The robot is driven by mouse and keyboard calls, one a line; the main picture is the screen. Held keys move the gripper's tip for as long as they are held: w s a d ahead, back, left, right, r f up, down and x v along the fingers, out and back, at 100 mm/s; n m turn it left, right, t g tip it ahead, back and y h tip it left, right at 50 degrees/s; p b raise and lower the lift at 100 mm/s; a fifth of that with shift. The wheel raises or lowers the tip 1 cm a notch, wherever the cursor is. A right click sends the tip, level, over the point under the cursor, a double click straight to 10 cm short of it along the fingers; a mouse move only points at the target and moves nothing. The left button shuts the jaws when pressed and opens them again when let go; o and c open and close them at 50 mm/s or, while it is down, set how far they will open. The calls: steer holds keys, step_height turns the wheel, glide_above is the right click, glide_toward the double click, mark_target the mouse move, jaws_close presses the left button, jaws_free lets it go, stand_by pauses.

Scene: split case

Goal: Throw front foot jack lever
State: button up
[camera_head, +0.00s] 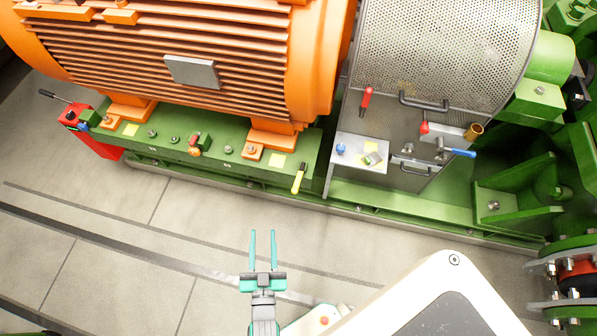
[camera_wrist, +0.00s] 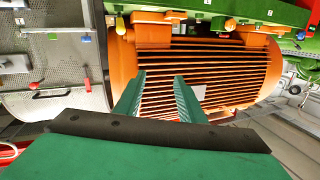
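A lever with a yellow grip (camera_head: 298,178) stands at the front edge of the green base, near the motor's right foot. A small red-and-black lever (camera_head: 194,146) sits on the base between the feet. A black-gripped lever (camera_head: 52,95) sticks out from a red box at the far left. No label shows which one is the foot jack lever. My gripper (camera_head: 264,232) is open and empty over the floor, in front of and left of the yellow lever, touching nothing. In the wrist view my gripper (camera_wrist: 158,78) has its fingers apart, with the motor's fins behind them.
The orange motor (camera_head: 200,55) fills the back left. A perforated guard (camera_head: 440,50) with a red handle (camera_head: 366,97) and a blue-handled lever (camera_head: 458,152) stands right. A grey plate (camera_head: 355,160) juts out beside the yellow lever. The tiled floor (camera_head: 130,205) is clear.

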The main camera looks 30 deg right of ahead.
steer(key=w+d+f+m+h, duration=0.1)
steer(key=w+d+f+h, duration=0.1)
steer(key=w+d, duration=0.3)
steer(key=m+g+h, duration=0.1)
steer(key=g+h, duration=0.1)
steer(key=h, duration=0.1)
glide_toward(299, 178)
step_height(299, 178, up, 4)
steer(key=shift+w+d+f+g, duration=0.15)
steer(key=shift+w+d+f, duration=0.15)
steer(key=shift+f, duration=0.3)
steer(key=shift+w+d+f+g, duration=0.2)
steer(key=shift+w+f, duration=0.15)
steer(key=shift+f, duration=0.3)
steer(key=shift+f+x, duration=0.2)
steer(key=shift+x, duration=1.6)
steer(key=shift+f+x, duration=0.15)
steer(key=shift+x, duration=1.65)
steer(key=shift+f+x, duration=0.2)
steer(key=shift+x, duration=1.65)
steer(key=shift+w+a, duration=0.1)
jaws_close()
